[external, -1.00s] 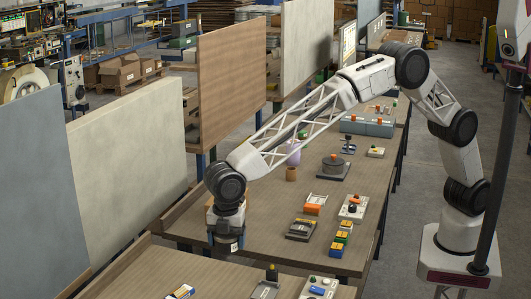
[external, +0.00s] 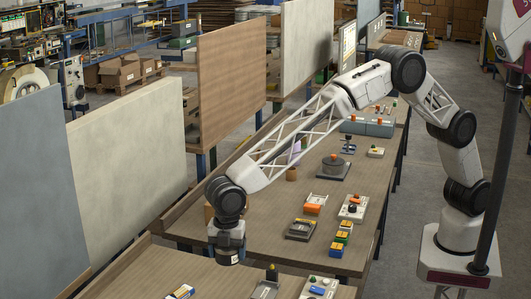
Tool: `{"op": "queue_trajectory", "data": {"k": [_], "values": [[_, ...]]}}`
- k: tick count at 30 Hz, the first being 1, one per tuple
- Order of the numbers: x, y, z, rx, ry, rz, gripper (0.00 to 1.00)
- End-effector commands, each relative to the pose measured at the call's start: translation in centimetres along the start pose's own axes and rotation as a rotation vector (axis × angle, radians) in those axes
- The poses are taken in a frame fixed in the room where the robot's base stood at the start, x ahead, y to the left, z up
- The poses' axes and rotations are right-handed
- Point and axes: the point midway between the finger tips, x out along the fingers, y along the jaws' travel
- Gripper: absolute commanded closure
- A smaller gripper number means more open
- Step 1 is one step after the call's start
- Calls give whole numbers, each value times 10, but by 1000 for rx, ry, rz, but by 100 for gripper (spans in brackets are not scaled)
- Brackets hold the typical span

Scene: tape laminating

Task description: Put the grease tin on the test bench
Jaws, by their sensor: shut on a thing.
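My gripper (external: 229,245) hangs down at the end of the arm, left of centre in the external view. It is shut on a dark round tin with a pale label, which I take to be the grease tin (external: 229,257). The tin is upright and off the surface, though its exact height is hard to judge. It hangs near the facing edges of two wooden benches, the middle bench (external: 270,217) and the near bench (external: 215,282). I cannot tell which of these is the test bench. The fingers themselves are mostly hidden.
A box with a knob (external: 268,283) and small parts (external: 180,292) are on the near bench.

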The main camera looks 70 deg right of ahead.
Motion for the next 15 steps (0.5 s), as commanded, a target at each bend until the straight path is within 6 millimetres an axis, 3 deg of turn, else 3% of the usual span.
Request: {"op": "queue_trajectory", "data": {"k": [9,15], "values": [[39,0,0,0,0,0,52],[44,0,0,0,0,1,52]]}}
